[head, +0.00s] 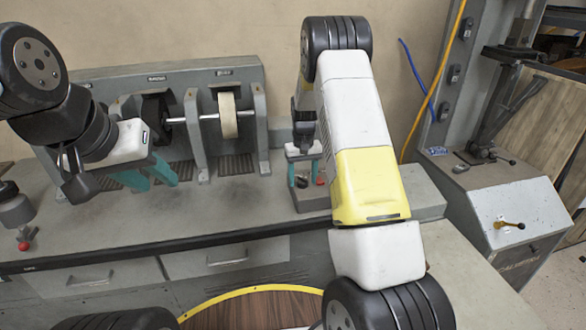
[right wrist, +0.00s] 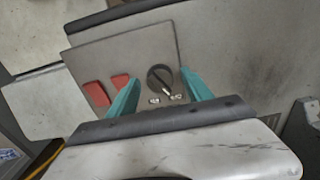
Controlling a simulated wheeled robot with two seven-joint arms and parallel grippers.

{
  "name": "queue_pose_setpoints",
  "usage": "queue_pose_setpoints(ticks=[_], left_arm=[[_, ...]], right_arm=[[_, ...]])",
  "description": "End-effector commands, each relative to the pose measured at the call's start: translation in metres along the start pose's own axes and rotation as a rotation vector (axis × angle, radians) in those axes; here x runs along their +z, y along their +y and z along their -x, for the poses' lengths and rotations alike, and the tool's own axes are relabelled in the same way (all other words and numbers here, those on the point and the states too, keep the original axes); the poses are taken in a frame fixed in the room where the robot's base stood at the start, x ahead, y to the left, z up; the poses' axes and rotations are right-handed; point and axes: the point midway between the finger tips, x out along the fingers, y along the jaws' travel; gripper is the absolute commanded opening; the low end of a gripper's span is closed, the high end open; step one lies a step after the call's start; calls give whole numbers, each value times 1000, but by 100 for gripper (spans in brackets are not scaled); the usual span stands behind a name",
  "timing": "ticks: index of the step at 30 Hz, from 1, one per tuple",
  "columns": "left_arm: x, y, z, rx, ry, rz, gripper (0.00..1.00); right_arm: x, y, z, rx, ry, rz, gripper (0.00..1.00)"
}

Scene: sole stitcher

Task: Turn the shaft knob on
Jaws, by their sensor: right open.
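The shaft knob (right wrist: 160,78) is a round black knob with a pale bar across it, on a grey panel (right wrist: 152,45) in the right wrist view. My right gripper (right wrist: 161,88) is open, with its teal fingers apart on either side of the knob. I cannot tell whether either finger touches it. In the head view my right gripper (head: 304,173) points down over a small grey control box (head: 312,199), and the knob is mostly hidden there. My left gripper (head: 158,182) is open and empty above the bench, in front of the shaft machine.
Two red buttons (right wrist: 95,94) sit left of the knob. The grey machine (head: 170,80) with a shaft and pale wheel (head: 227,115) stands at the bench back. A grey cabinet (head: 515,215) with a brass-coloured lever is at right.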

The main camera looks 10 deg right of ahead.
Motion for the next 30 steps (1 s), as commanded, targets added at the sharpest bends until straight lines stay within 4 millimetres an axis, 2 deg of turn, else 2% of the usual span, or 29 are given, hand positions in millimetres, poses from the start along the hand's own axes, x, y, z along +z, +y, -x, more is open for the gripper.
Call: queue_pose_setpoints(ticks=[2, 11, 20, 30], left_arm=[[0, 0, 0, 0, 0, 0, 36], [0, 0, 0, 0, 0, 0, 36], [0, 0, 0, 0, 0, 0, 36], [0, 0, 0, 0, 0, 0, 36]], right_arm=[[0, 0, 0, 0, 0, 0, 59], [0, 0, 0, 0, 0, 0, 0], [0, 0, 1, 0, 0, -32, 0], [0, -1, 1, 0, 0, -242, 0]])
